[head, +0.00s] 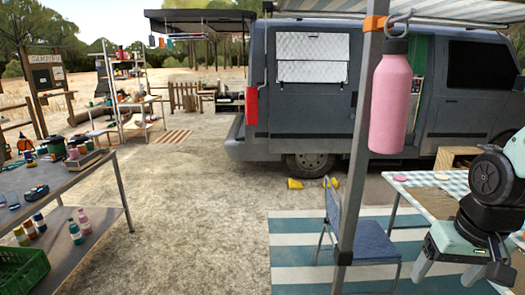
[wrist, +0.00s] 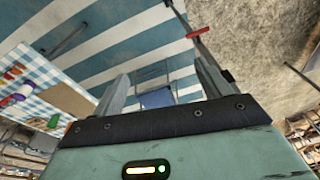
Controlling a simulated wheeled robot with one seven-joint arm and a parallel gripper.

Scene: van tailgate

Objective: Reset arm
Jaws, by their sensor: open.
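My gripper (head: 452,277) is at the lower right of the head view, at the end of my folded arm, in front of the checked table. Its two fingers point down and stand apart with nothing between them. In the wrist view my gripper (wrist: 160,92) also shows open and empty. Beyond its fingers are the striped mat (wrist: 125,45) and the blue chair (wrist: 157,98), both well apart from it.
The checked table (head: 455,182) stands close by my arm. A post (head: 357,165) with a hanging pink bottle (head: 390,105) stands left of the arm. A blue folding chair (head: 365,240) is behind the post. Open gravel (head: 200,220) lies left of the mat.

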